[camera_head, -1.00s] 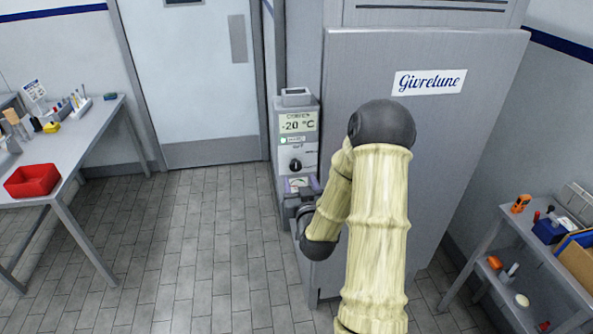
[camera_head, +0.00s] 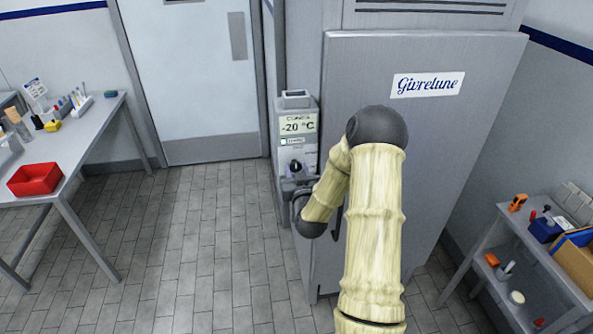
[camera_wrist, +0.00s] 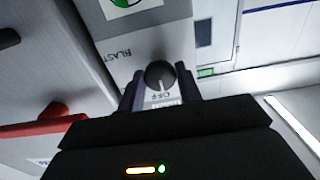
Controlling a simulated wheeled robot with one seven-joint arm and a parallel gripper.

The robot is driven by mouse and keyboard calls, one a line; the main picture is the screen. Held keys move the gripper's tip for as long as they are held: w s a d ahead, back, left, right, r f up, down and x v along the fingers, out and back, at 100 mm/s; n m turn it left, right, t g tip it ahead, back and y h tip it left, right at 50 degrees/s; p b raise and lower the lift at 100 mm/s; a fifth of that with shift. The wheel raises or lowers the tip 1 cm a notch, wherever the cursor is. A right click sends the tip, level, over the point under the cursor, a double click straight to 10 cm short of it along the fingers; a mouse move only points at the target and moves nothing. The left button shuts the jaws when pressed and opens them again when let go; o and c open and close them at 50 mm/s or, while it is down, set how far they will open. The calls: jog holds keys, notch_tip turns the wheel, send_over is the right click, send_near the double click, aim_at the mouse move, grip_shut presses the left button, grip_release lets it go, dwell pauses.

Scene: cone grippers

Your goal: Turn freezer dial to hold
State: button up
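The freezer dial (camera_head: 295,166) is a dark round knob on the narrow grey control panel (camera_head: 311,160) beside the freezer. The dial shows close up in the wrist view (camera_wrist: 160,74), with "OFF" and "BLAST" lettering near it. A pale line on the knob points towards "OFF". My gripper (camera_head: 291,183) is just below the dial in the head view. In the wrist view its two purple-grey fingers (camera_wrist: 159,88) are apart, one on each side of the dial. Gaps show between knob and fingers. The display (camera_head: 298,124) reads -20 °C.
The large freezer door (camera_head: 440,150) labelled "Givrelune" stands right of the panel, behind my arm. A table with a red bin (camera_head: 35,179) is at the left. A loaded shelf cart (camera_head: 500,222) is at the lower right. The tiled floor between is clear.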

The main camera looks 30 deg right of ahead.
jog(key=shift+b, duration=0.35)
jog(key=shift+c, duration=0.2)
jog(key=shift+f+m+b, duration=0.15)
jog(key=shift+m+b, duration=0.75)
jog(key=m+b, duration=0.6)
jog(key=m, duration=0.1)
jog(key=shift+m+b, duration=0.3)
jog(key=shift+b, duration=0.05)
jog(key=shift+m+b, duration=0.65)
jog(key=shift+m, duration=0.55)
jog(key=shift+r, duration=0.2)
jog(key=o, duration=1)
